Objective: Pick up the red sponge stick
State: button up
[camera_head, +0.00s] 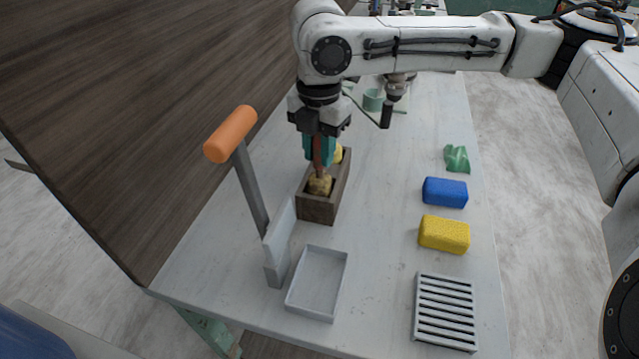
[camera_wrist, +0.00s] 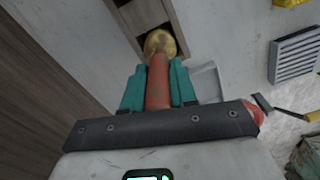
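The red sponge stick has a red handle (camera_wrist: 158,85) and a round yellow sponge head (camera_wrist: 160,43). In the head view its sponge end (camera_head: 320,185) points down at the front compartment of a dark wooden box (camera_head: 318,210). I cannot tell whether it touches the bottom. My gripper (camera_head: 319,150) is above the box, pointing down. In the wrist view its teal fingers (camera_wrist: 159,88) lie against both sides of the red handle, shut on it. Another yellow sponge end (camera_head: 338,154) shows in the rear compartment; its handle is not visible.
A tool with an orange handle (camera_head: 231,134) stands tall left of the box. A shallow white tray (camera_head: 290,303) lies in front. A blue sponge (camera_head: 445,192), yellow sponge (camera_head: 444,234), green crumpled piece (camera_head: 456,158) and slatted grey rack (camera_head: 446,310) are at right. The table's middle is clear.

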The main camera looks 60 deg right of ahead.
grip_shut()
